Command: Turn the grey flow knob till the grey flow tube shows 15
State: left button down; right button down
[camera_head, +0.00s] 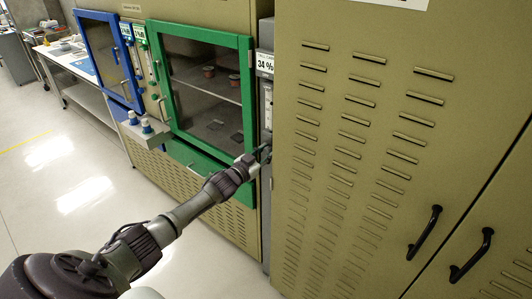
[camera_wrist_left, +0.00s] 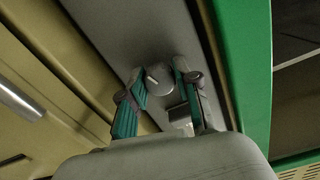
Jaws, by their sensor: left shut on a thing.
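The grey flow knob (camera_wrist_left: 159,79) is a round grey piece on a grey panel, seen in the left wrist view. The two teal-padded fingers of my left gripper (camera_wrist_left: 160,88) are shut on it, one on each side. In the head view my left gripper (camera_head: 263,154) is at the narrow grey panel between the green-framed cabinet and the big olive cabinet, and it hides the knob. The grey flow tube (camera_head: 267,104) stands upright on that panel above my gripper, under a label reading 34 %. Its level is too small to read. My right gripper is not in view.
The green-framed glass door (camera_head: 247,95) is just left of the panel. The large olive cabinet (camera_head: 330,150) with slots and black handles is close on the right. A small shelf (camera_head: 146,135) with blue-topped items sticks out further left. The floor in front is clear.

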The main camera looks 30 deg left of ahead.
pick_arm(q)
jog(key=shift+f, duration=0.15)
jog(key=c, duration=0.8)
grip_release()
jog(key=shift+s, duration=0.1)
jog(key=s, duration=0.8)
jog(key=s+a, duration=0.1)
jog(key=s, duration=0.3)
